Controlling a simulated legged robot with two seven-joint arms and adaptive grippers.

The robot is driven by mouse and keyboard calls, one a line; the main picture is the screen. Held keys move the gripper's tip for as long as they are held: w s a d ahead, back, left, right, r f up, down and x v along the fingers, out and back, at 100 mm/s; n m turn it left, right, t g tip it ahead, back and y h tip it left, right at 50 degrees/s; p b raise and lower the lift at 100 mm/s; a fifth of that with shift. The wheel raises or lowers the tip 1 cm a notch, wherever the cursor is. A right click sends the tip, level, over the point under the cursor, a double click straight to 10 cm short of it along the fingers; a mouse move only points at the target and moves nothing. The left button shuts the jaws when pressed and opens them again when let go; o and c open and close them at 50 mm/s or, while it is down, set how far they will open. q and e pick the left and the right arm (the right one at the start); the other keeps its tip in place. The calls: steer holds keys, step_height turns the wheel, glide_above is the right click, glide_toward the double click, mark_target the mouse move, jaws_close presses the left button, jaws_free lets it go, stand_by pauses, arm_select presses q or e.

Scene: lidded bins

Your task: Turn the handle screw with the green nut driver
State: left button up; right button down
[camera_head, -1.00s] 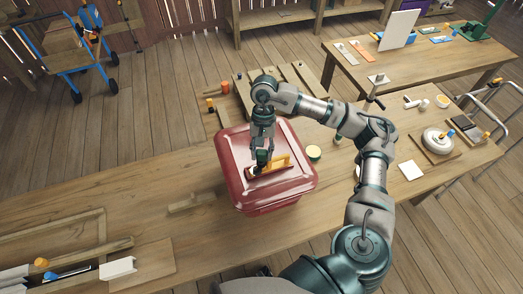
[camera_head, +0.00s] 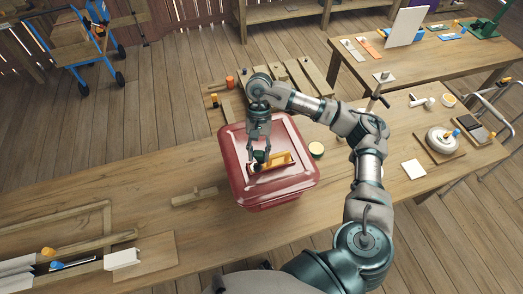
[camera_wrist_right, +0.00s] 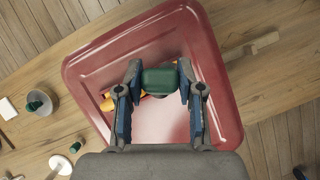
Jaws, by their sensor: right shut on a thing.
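A red bin (camera_head: 236,178) with a red lid stands on the wooden table, and the lid fills much of the right wrist view (camera_wrist_right: 85,72). An orange handle (camera_head: 280,160) is on the lid; in the wrist view (camera_wrist_right: 106,103) it is partly hidden behind the driver. My right gripper (camera_head: 260,158) is above the lid at the handle's left end. It is shut on the green nut driver, whose green grip (camera_wrist_right: 160,79) sits between the two fingers. The driver's tip and the handle screw are hidden. My left gripper is not in view.
Wooden boards (camera_head: 290,80) lie behind the bin, and a small round container (camera_head: 316,150) stands to its right. A wooden piece (camera_head: 195,197) lies to its left. Trays and white parts occupy the table's left end. The table between is mostly clear.

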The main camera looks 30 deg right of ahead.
steer(key=shift+a, duration=0.25)
